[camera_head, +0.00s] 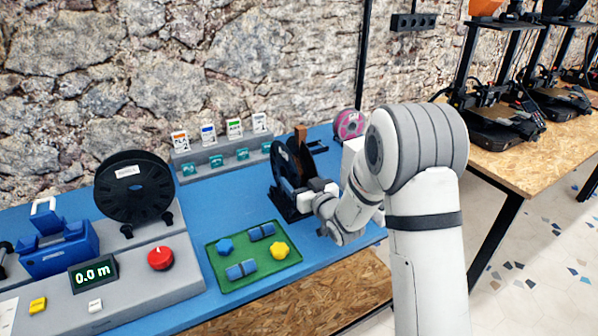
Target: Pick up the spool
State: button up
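Three spools show. A large black spool (133,188) with a light label stands upright on a holder at the left. A second dark spool (281,165) stands upright in a black stand (289,206) near the middle of the blue table. A pink spool (349,124) is at the back right, partly hidden by a white block and my arm. My gripper (297,189) is at the right side of the middle spool and overlaps it in the picture. I cannot tell whether it touches the spool. Its fingers are small and partly hidden, so their opening is unclear.
A green tray (262,276) with blue and yellow pieces lies in front of the stand. A grey console with a display (93,274) and red knob (160,258) fills the left front. A grey rack with small cards (222,162) stands behind. Printers (500,110) stand at the right.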

jog(key=c, duration=1.3)
